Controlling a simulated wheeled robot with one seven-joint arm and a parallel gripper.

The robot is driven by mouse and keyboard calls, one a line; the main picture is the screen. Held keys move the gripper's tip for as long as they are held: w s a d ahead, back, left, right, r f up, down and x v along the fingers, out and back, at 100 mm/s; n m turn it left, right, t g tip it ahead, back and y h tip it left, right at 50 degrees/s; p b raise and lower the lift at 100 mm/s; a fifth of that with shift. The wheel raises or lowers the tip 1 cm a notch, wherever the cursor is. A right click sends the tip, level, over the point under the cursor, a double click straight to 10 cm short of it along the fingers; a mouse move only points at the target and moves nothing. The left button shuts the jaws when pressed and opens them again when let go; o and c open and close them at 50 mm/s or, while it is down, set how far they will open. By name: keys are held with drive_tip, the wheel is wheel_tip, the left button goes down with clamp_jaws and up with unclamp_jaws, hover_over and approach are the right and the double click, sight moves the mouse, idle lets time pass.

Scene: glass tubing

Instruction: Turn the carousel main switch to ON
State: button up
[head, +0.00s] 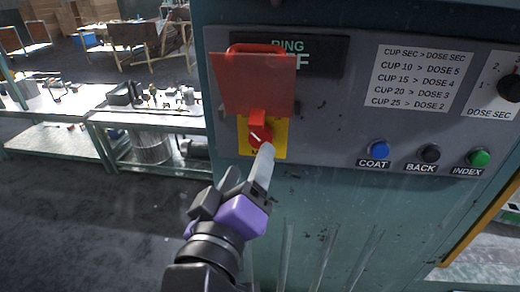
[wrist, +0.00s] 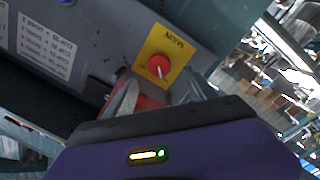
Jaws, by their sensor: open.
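The main switch is a red rotary knob (head: 260,135) with a white pointer line, on a yellow plate (head: 279,140) on the grey panel. In the head view a red flap (head: 255,85) stands raised above it, and a red piece hangs down to the knob. The knob also shows in the wrist view (wrist: 158,66), its plate lettered MAIN. My gripper (head: 262,165) is just below the knob in the head view. In the wrist view its fingers (wrist: 157,98) are spread, with the knob beyond them and nothing held. Contact with the knob cannot be told.
A dark display (head: 330,55) is partly hidden by the flap. A blue COAT button (head: 379,149), black BACK button (head: 430,153), green INDEX button (head: 477,158) and DOSE SEC dial (head: 511,88) sit to the right. Metal workbenches (head: 75,125) stand behind left.

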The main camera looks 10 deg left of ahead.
sight(258, 140)
drive_tip(key=shift+w+d+r+p, duration=0.15)
drive_tip(key=shift+w+p, duration=0.4)
drive_tip(key=shift+w, duration=1.35)
drive_tip(key=shift+w+d+p, duration=0.2)
drive_tip(key=shift+w+p, duration=0.35)
drive_tip(key=shift+w, duration=1.35)
drive_tip(key=c, duration=1.4)
